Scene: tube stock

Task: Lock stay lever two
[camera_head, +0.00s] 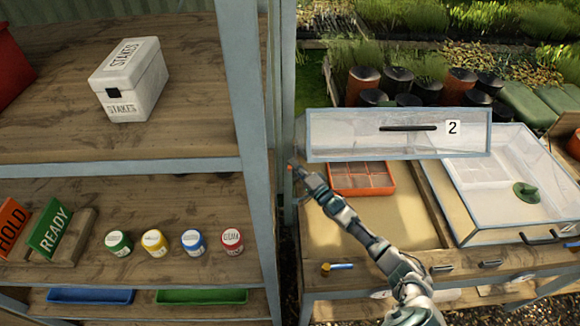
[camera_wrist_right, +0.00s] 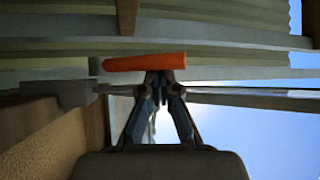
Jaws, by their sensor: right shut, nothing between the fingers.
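The raised clear lid marked 2 (camera_head: 340,135) stands propped up over the right bench, with a dark handle (camera_head: 408,128) on it. An orange bar (camera_wrist_right: 145,62), probably the stay lever, lies across the right wrist view just beyond my fingertips, with a grey block (camera_wrist_right: 70,94) to its left. My right gripper (camera_head: 299,170) reaches up to the left end of the lid, beside the shelf post; it also shows in the right wrist view (camera_wrist_right: 158,80). Its fingers are shut and empty. Whether they touch the orange bar I cannot tell. My left gripper is out of view.
A shelf post (camera_head: 250,130) rises close to the left of my right gripper. An orange tray (camera_head: 361,190) sits under the lid. A clear box (camera_head: 465,200) with a green item stands to the right. The shelf holds a stakes box (camera_head: 140,95) and several jars.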

